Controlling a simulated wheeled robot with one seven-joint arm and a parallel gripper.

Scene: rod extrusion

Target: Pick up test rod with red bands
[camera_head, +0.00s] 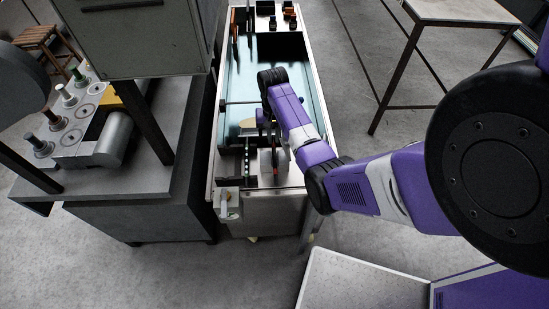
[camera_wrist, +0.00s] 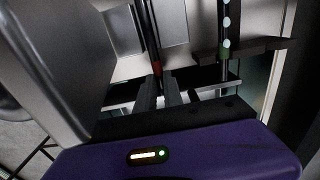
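A dark upright rod with a red band (camera_wrist: 157,67) shows in the wrist view, in front of my gripper (camera_wrist: 160,92). Its lower end comes down between or just beyond my two grey fingertips. The fingers stand close together with a narrow gap, and I cannot tell whether they touch the rod. In the head view my gripper (camera_head: 272,158) is over the near end of the long bench, with a small red spot (camera_head: 275,170) beside it. The rest of the rod is hidden there by my arm.
A dark rod with pale dots (camera_wrist: 226,25) stands to the right in the wrist view. The long bench (camera_head: 214,165) holds a pale blue trough (camera_head: 238,85). A machine with several spools (camera_head: 70,140) is at left; an empty table (camera_head: 465,10) is at back right.

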